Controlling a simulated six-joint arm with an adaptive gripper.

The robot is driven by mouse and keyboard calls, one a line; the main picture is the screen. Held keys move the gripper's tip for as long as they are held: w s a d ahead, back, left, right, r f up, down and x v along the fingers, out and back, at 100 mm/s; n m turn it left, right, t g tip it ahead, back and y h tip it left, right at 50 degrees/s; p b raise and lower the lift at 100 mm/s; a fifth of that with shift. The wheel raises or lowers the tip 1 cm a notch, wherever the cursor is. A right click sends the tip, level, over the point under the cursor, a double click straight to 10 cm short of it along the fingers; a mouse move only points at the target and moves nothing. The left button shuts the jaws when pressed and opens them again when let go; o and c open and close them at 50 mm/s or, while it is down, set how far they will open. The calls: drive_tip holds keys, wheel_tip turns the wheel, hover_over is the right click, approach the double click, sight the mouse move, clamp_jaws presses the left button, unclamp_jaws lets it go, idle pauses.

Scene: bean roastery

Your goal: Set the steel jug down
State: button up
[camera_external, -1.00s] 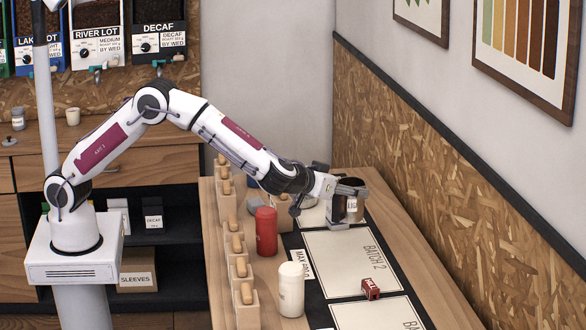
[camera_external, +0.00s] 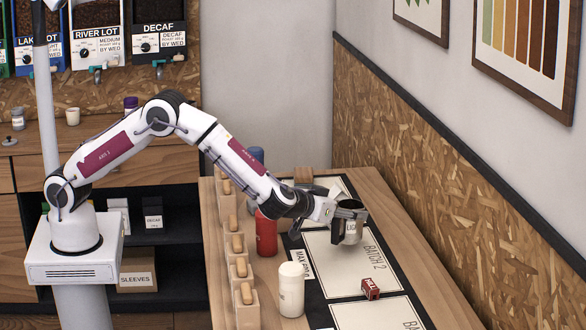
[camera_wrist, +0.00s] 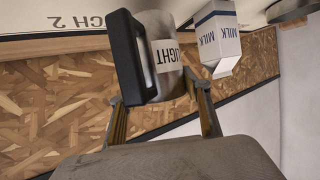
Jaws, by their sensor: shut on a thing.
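The steel jug (camera_external: 350,235) has a label reading LIGHT and appears roughly upright over the far part of the BATCH 2 sheet (camera_external: 335,280). In the wrist view the jug (camera_wrist: 178,55) shows its black handle toward the camera. My gripper (camera_external: 351,213) is shut on the jug; its two fingers (camera_wrist: 162,112) lie on either side of the body. I cannot tell whether the jug's base touches the sheet or hangs just above it.
A milk carton (camera_wrist: 218,42) stands beyond the jug. A small red box (camera_external: 371,289) sits on the sheet's near edge. A red canister (camera_external: 266,238), a white bottle (camera_external: 291,290) and a row of wooden holders (camera_external: 238,275) line the left. The BATCH 2 sheet's middle is clear.

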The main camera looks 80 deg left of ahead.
sight(348, 221)
drive_tip(key=shift+f, duration=1.45)
drive_tip(key=shift+f, duration=0.15)
drive_tip(key=o, duration=1.3)
drive_tip(key=shift+s+d+r, duration=0.3)
drive_tip(key=shift+s+r, duration=0.05)
drive_tip(key=v, duration=1.1)
